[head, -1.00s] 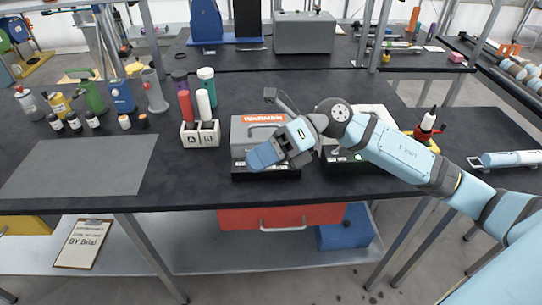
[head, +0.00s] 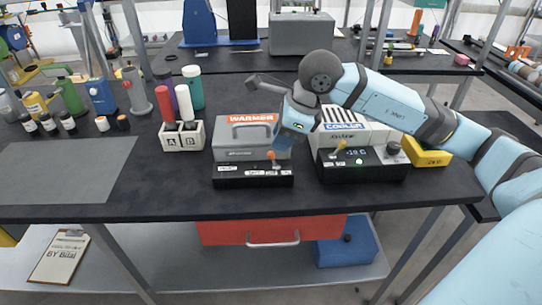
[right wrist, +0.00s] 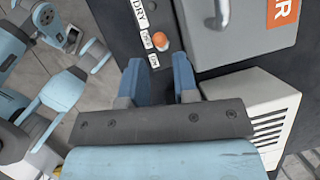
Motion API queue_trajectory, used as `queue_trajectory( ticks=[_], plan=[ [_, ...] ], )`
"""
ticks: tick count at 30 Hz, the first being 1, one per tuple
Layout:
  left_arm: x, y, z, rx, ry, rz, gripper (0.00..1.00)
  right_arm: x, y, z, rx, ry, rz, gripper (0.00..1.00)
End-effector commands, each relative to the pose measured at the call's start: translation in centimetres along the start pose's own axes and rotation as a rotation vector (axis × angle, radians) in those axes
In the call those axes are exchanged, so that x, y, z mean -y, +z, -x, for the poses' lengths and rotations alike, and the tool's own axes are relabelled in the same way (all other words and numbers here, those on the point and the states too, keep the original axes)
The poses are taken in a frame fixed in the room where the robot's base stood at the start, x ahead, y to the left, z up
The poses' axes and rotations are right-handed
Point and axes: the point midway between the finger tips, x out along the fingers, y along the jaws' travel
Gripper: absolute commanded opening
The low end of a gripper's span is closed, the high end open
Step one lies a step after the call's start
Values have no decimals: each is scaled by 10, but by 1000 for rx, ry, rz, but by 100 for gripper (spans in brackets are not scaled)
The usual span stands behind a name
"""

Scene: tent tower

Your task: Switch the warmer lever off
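The warmer (head: 247,137) is a grey box with an orange label and a handle, on a black control base (head: 232,176). Its orange-knobbed lever (head: 272,158) stands at the right part of that base. In the right wrist view the orange knob (right wrist: 161,41) lies just beyond the fingertips, roughly in line with the gap, beside small white labels I cannot fully read. My right gripper (head: 284,146) hangs at the warmer's right side, close to the lever. Its two blue fingers (right wrist: 161,68) are apart with nothing between them. My left gripper is not in view.
The cooler (head: 374,134) stands close on the right, with a yellow lever (head: 339,147), a lit display and a black knob. A white A/B holder (head: 182,137) with bottles is left of the warmer. A grey mat (head: 70,170) lies far left. The table's front strip is clear.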

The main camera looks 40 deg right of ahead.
Motion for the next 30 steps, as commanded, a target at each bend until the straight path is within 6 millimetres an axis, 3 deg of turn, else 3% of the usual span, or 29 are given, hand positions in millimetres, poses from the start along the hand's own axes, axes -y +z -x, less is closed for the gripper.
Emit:
queue_trajectory(
  ticks=[3, 9, 22, 26, 30],
  plan=[
    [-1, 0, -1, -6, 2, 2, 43, -1, 0, -26, 1, 4, 0, 28],
    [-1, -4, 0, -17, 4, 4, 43, -1, 0, -53, 2, 3, 0, 28],
    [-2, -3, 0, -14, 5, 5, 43, 0, 0, -63, 1, 1, 0, 28],
    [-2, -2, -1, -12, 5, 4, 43, 0, 0, -63, 1, 1, 0, 0],
    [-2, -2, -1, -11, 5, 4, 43, 0, 1, -63, -2, 1, 1, 0]
  ],
)
